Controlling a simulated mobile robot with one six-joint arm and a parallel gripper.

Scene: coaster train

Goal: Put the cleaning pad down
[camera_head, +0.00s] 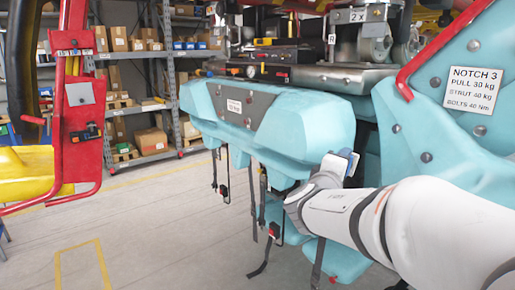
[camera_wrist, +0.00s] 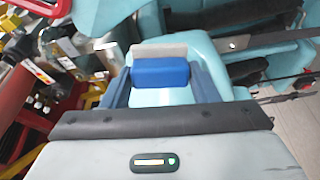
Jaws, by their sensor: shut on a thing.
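The cleaning pad is a small block with a blue body (camera_wrist: 160,73) and a grey-beige strip on its far side. In the wrist view it sits between the two blue fingers of my gripper (camera_wrist: 161,85), which is shut on it. In the head view my gripper (camera_head: 342,163) is right of centre, beside the end of the turquoise train seat, with a blue and pale piece showing at its tip. The wrist view shows a light turquoise surface (camera_wrist: 160,97) below the pad. Whether the pad touches it I cannot tell.
The turquoise train car (camera_head: 320,122) fills the middle and right, with black straps (camera_head: 263,200) hanging from it. A label panel (camera_head: 474,88) is at the upper right. A red and yellow frame (camera_head: 78,110) stands left. Shelves with boxes (camera_head: 150,140) stand behind open floor (camera_head: 150,215).

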